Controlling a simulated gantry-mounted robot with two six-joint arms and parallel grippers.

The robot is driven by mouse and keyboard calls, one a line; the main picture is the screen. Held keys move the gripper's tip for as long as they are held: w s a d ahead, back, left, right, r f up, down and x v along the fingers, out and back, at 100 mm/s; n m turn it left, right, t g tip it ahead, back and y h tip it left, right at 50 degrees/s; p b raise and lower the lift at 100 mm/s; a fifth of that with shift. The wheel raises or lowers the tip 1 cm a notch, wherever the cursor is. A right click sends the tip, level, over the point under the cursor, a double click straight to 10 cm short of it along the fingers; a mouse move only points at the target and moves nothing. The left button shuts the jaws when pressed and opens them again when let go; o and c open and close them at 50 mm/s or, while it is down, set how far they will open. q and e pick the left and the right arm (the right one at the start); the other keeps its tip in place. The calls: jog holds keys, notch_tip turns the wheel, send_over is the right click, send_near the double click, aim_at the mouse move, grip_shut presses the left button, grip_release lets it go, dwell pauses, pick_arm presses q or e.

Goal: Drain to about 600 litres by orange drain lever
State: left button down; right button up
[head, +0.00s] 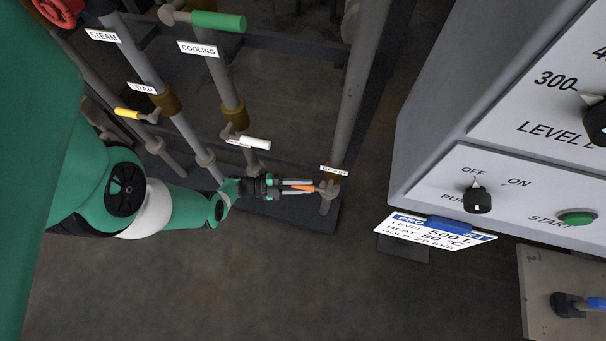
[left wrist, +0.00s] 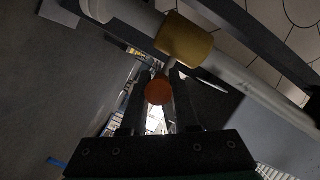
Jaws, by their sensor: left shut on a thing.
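The orange drain lever (head: 304,188) sticks out to the left from the valve on the drain pipe (head: 356,85), under a small white drain label (head: 334,170). My left gripper (head: 300,186) reaches in from the left and is shut on the lever. In the left wrist view, the orange lever end (left wrist: 159,92) sits between the two dark fingers, below the brass valve body (left wrist: 184,40). The exact turn of the valve is hard to tell. The level dial (head: 594,118) is only partly in view, with a 300 mark. My right gripper is out of view.
Pipes with a white lever (head: 249,142), yellow lever (head: 127,113) and green cooling lever (head: 217,21) stand to the left. The grey control cabinet (head: 425,105) is on the right, with a pump switch (head: 477,196), green start button (head: 577,217) and hanging program card (head: 432,234).

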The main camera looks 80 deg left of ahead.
pick_arm(q)
jog(key=c, duration=0.7)
grip_release()
jog(key=s, duration=0.3)
jog(key=s+a, duration=0.1)
jog(key=s, duration=0.3)
jog(key=s+r, duration=0.1)
jog(key=s, duration=0.3)
jog(key=shift+s+a, duration=0.25)
jog(key=shift+a, duration=0.05)
